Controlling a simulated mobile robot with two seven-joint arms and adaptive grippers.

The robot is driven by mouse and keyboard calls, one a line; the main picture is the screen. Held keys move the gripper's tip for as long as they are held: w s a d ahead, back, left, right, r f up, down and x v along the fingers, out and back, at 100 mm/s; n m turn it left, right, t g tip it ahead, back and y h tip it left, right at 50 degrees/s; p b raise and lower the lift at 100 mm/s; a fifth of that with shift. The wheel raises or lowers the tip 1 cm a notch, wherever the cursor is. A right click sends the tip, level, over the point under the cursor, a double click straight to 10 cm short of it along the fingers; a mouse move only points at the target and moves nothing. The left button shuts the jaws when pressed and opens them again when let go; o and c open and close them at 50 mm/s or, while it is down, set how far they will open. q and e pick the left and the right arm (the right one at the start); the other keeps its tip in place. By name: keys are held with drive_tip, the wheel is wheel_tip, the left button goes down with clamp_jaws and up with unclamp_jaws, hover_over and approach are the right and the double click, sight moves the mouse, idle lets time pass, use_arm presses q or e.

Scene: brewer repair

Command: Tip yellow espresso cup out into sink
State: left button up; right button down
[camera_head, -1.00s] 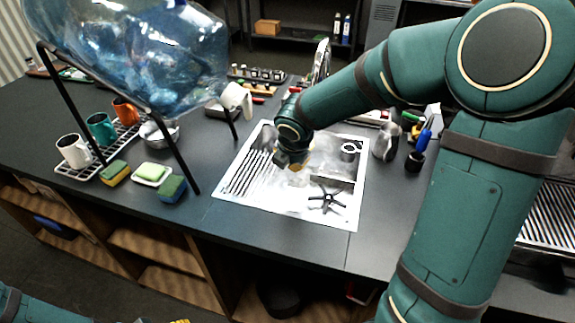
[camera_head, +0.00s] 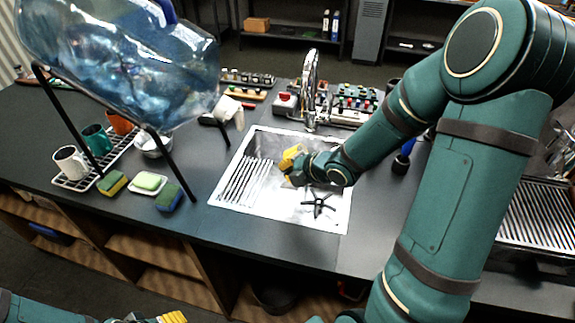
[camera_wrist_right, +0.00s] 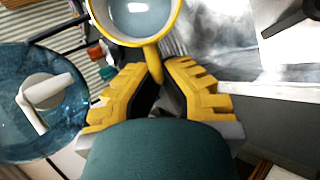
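My right gripper (camera_head: 293,162) is over the sink (camera_head: 228,196), around the middle of its basin. In the right wrist view its ridged yellow fingers (camera_wrist_right: 156,88) are closed around the handle of the yellow espresso cup (camera_wrist_right: 140,20). That view looks into the cup's mouth, with a yellow rim and a smooth grey-blue inside; I cannot tell whether it holds liquid. In the head view the cup is hard to tell from the yellow fingers. My left gripper (camera_head: 170,318) shows only a yellow tip at the bottom edge.
A tall faucet (camera_head: 310,90) stands behind the sink. A black star-shaped part (camera_head: 318,204) lies in the basin. A large blue bottle (camera_head: 120,60) on a black stand is left, with mugs (camera_head: 71,162) and sponges (camera_head: 169,196) below it.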

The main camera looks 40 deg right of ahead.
drive_tip(key=shift+s+d+f+t+y+b, duration=0.15)
drive_tip(key=shift+f+t+y+b, duration=0.35)
drive_tip(key=shift+t+b, duration=0.35)
use_arm(q)
drive_tip(key=shift+g, duration=0.3)
drive_tip(key=shift+s+d+f+b, duration=0.1)
drive_tip(key=shift+s+f+b, duration=0.2)
drive_tip(key=shift+f+b, duration=0.45)
drive_tip(key=shift+s+f+b, duration=0.3)
drive_tip(key=shift+f+b, duration=0.1)
drive_tip(key=shift+f, duration=0.7)
drive_tip(key=shift+s+d+f+b, duration=0.1)
drive_tip(key=shift+s+f+b, duration=0.2)
drive_tip(key=shift+f+b, duration=0.45)
use_arm(e)
drive_tip(key=shift+s+m+t+y, duration=0.15)
drive_tip(key=shift+m+t+y, duration=0.3)
drive_tip(key=shift+t, duration=0.3)
use_arm(q)
drive_tip(key=shift+f, duration=0.2)
